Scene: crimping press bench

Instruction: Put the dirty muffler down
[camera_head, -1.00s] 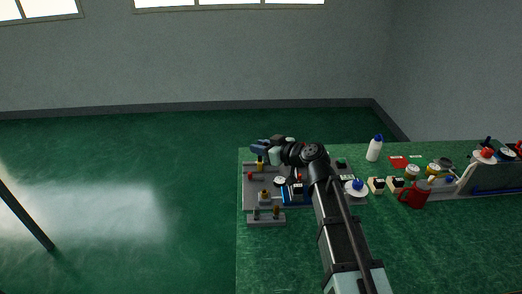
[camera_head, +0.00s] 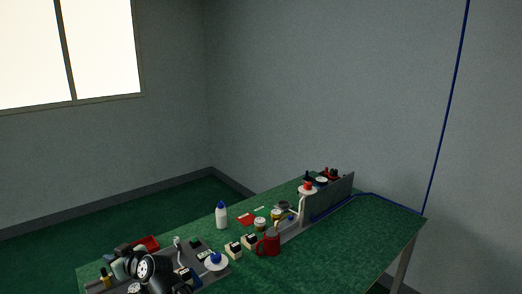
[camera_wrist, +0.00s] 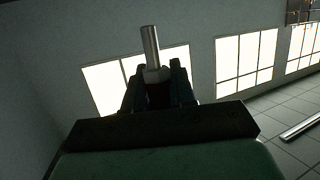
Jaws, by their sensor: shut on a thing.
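In the wrist view a slim silver-grey cylinder with a paler lower end, the muffler (camera_wrist: 150,48), stands up between the two dark fingers of my gripper (camera_wrist: 156,80). The fingers are shut on its lower end. Whether it is dirty cannot be told in this dim light. In the head view my gripper (camera_head: 122,250) is at the lower left, over the left end of the green bench (camera_head: 330,250). My own wrist covers part of the grey tray there, and the muffler cannot be made out in that view.
A grey tray (camera_head: 214,273) with small parts lies below my arm. A red bin (camera_head: 147,243) is behind it. A white bottle (camera_head: 221,215), a red mug (camera_head: 268,243), cream blocks (camera_head: 233,250) and a grey upright panel (camera_head: 333,196) stand further right. The bench's right front is clear.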

